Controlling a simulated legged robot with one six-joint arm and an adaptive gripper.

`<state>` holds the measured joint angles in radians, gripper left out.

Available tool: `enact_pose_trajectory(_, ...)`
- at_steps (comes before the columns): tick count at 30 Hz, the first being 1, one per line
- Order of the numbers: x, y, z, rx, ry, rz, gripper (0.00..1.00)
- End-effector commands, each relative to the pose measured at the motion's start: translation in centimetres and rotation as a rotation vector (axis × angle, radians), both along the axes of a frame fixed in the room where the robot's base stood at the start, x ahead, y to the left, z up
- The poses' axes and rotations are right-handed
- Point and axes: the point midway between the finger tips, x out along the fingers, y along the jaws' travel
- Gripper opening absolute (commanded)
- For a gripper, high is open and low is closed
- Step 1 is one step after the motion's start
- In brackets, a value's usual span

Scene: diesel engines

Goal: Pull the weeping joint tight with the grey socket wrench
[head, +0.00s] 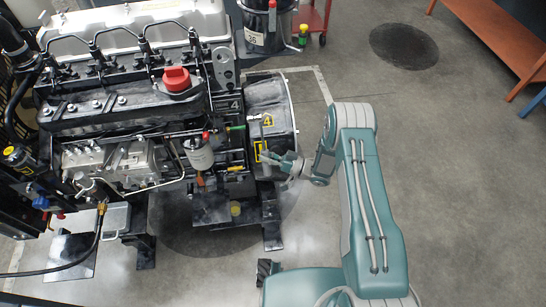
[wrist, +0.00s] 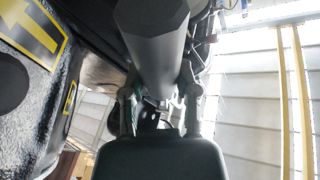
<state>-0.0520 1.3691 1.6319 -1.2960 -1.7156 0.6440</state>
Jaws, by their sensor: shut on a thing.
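My gripper (head: 289,166) is beside the right end of the diesel engine (head: 135,85), by the black housing marked with a yellow 4. In the wrist view my gripper (wrist: 159,94) is shut on a thick grey faceted bar, which looks like the grey socket wrench (wrist: 154,42). The bar runs up and away between the two fingers. Its far end and any socket are not clear in the head view. I cannot make out a wet or leaking joint on the engine.
A black bin (head: 266,27) and a red cart (head: 312,18) stand behind the engine. An orange-edged bench (head: 500,40) is at the upper right. Black engine stand feet (head: 271,225) are on the floor below my gripper. The grey floor at right is open, with a dark patch.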

Motion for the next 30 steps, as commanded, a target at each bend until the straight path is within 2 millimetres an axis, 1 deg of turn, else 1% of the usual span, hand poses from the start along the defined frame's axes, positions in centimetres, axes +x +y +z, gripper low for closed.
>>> enact_pose_trajectory(1,-1.0,0.1,-0.7,0.028,0.007,0.026,0.00)
enact_pose_trajectory(3,-2.0,0.0,-1.1,0.057,0.011,0.055,0.00)
enact_pose_trajectory(6,-2.6,0.0,-1.3,0.077,0.011,0.074,0.00)
enact_pose_trajectory(10,-2.7,0.6,-1.4,0.077,0.012,0.077,0.00)
enact_pose_trajectory(30,-3.8,5.0,-1.4,0.075,0.012,0.076,0.00)
